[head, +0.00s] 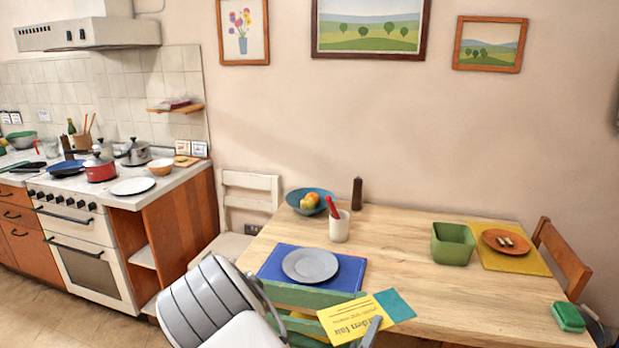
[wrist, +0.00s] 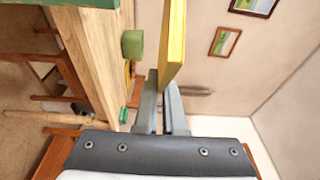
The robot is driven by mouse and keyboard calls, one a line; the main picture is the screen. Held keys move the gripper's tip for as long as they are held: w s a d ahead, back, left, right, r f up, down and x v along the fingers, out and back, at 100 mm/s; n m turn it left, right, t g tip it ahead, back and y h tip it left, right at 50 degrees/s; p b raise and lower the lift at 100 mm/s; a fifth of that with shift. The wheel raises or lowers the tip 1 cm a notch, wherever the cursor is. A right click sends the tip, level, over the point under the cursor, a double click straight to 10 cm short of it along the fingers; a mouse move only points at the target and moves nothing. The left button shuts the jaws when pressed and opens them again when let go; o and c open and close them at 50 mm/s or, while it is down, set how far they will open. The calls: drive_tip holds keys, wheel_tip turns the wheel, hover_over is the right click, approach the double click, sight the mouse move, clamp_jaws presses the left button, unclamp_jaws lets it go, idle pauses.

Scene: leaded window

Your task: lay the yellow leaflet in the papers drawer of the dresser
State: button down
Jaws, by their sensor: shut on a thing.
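The yellow leaflet (head: 345,316), with printed lettering on it, is in my gripper (head: 372,331) in the head view, near the table's front edge. In the wrist view the leaflet (wrist: 173,42) shows nearly edge-on, clamped between the two grey fingers of my gripper (wrist: 161,100). The gripper is shut on it. I cannot make out the dresser or its papers drawer in either view.
The wooden table (head: 410,240) bears a grey plate (head: 310,265) on a blue mat, a green bin (head: 453,243), a fruit bowl (head: 310,201) and a teal sheet (head: 395,305) close behind the leaflet. A green chair (head: 300,296) stands at the table's front. A stove (head: 90,250) is left.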

drive_tip(key=shift+s+f+n+t+y, duration=0.35)
drive_tip(key=shift+s+f+n+y, duration=0.45)
drive_tip(key=shift+y, duration=0.65)
drive_tip(key=shift+s+f+n+t+y, duration=0.35)
drive_tip(key=shift+s+n+y, duration=0.3)
drive_tip(key=shift+n+y, duration=0.7)
drive_tip(key=shift+s+f+n+t+y, duration=0.45)
drive_tip(key=shift+s+n+y, duration=0.3)
drive_tip(key=shift+y, duration=0.85)
drive_tip(key=shift+a, duration=0.1)
